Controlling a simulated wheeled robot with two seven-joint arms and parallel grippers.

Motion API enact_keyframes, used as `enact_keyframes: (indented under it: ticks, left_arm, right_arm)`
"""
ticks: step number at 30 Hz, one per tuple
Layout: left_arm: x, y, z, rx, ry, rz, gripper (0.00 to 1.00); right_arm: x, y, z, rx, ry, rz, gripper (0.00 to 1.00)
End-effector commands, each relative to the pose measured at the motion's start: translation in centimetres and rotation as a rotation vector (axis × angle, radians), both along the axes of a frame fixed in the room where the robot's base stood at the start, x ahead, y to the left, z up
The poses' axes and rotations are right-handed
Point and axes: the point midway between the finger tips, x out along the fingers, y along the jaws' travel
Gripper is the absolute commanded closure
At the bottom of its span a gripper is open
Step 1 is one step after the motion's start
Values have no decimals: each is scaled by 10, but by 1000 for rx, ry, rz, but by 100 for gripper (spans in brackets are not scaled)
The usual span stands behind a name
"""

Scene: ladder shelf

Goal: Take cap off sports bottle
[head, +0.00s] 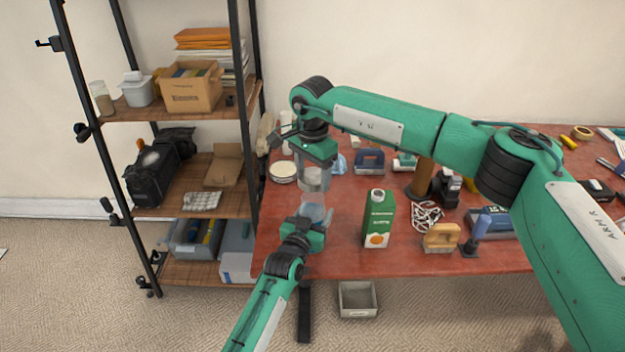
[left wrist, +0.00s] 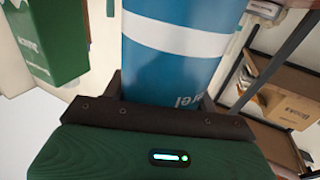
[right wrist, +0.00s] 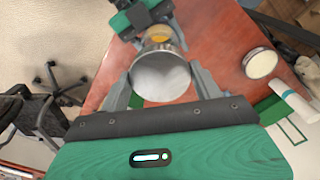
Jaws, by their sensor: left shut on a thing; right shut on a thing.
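The sports bottle (left wrist: 175,65) is blue with a white band in the left wrist view. In the head view it shows small and pale (head: 313,208). My left gripper (head: 316,226) is shut around its side from below. My right gripper (head: 317,165) comes from above, its fingers shut on a grey round cap (head: 315,181) over the bottle. In the right wrist view the cap's pale round face (right wrist: 160,78) sits between the fingers, with my left gripper (right wrist: 140,18) beyond. I cannot tell whether cap and bottle touch.
A green carton (head: 378,220) stands right of the bottle on the red table (head: 340,262). A white round tin (head: 284,172) lies left of it. A ladder shelf (head: 200,201) stands at the left. A grey bin (head: 358,312) is on the floor.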

Motion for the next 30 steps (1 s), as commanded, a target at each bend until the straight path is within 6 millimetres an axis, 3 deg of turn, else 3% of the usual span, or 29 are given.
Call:
enact_keyframes:
  ticks: [3,4,7,20,30]
  left_arm:
    - [0,0,0,0,1,0,100]
    - [0,0,0,0,1,0,38]
    - [0,0,0,0,1,0,18]
    - [-7,3,-1,0,0,0,16]
    - [-63,26,-2,0,1,0,16]
  right_arm:
    - [0,0,-1,0,0,0,63]
    - [0,0,-1,0,0,0,63]
    - [0,0,-1,-1,1,0,63]
    - [0,0,-1,-1,1,0,63]
    - [0,0,-4,-1,1,0,63]
